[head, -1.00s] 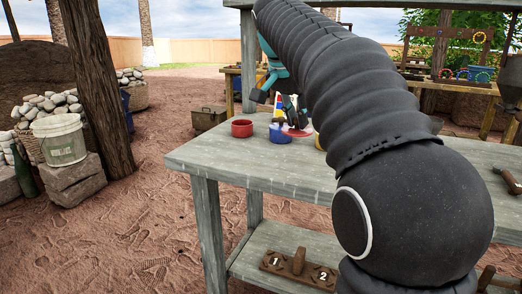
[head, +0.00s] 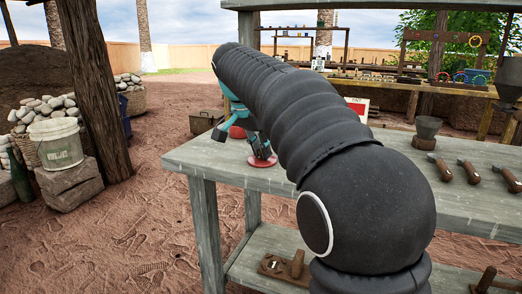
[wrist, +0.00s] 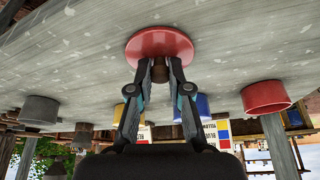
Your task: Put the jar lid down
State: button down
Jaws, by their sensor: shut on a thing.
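The jar lid (head: 263,161) is a flat red disc with a brown knob. My gripper (head: 262,150) is shut on the knob, low over the grey table's (head: 220,165) left part in the head view. The lid also shows at the top of the wrist view (wrist: 158,38), with both fingertips (wrist: 160,70) around its knob. I cannot tell whether the lid touches the tabletop. A red jar (wrist: 265,97) stands apart from it, partly hidden by my gripper in the head view (head: 237,132). Blue (wrist: 203,105) and yellow (wrist: 118,110) jars show behind my fingers.
Several wooden-handled tools (head: 468,171) lie on the table's right part, near a grey cup-like vessel (head: 428,130). A lower shelf holds a numbered board (head: 275,268). My arm hides the table's middle. Bare tabletop lies left of and in front of the lid.

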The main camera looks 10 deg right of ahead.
jog(key=shift+f, duration=0.1)
jog(key=c, duration=1.1)
grip_release()
jog(key=p+v, duration=0.3)
jog(key=v, duration=0.9)
jog(key=shift+r, duration=0.2)
jog(key=shift+d, duration=0.1)
